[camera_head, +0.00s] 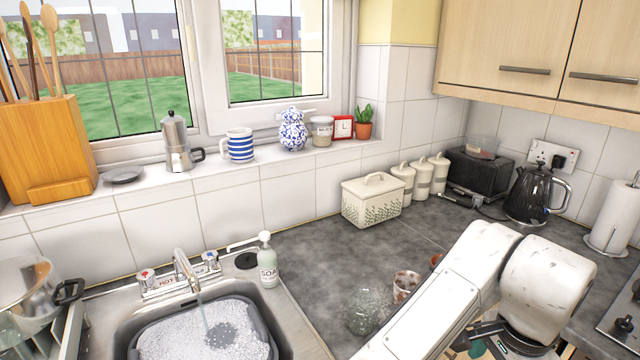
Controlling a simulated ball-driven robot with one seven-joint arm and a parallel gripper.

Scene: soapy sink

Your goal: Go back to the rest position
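My white arm (440,300) comes up from the bottom edge at the lower right, over the grey worktop, and bends at a large rounded joint (550,285). My gripper's fingers do not show; the arm's end is hidden or below the frame. I cannot tell whether it holds anything. Small dark and greenish parts (478,345) show under the arm at the bottom edge, too cut off to make out.
The sink at lower left holds a grey basin (262,308) of suds under a running tap (184,272). A soap bottle (267,262), a clear glass (364,312) and a patterned cup (405,287) stand on the worktop (320,250). A kettle (533,195) stands behind my arm. The worktop's middle is clear.

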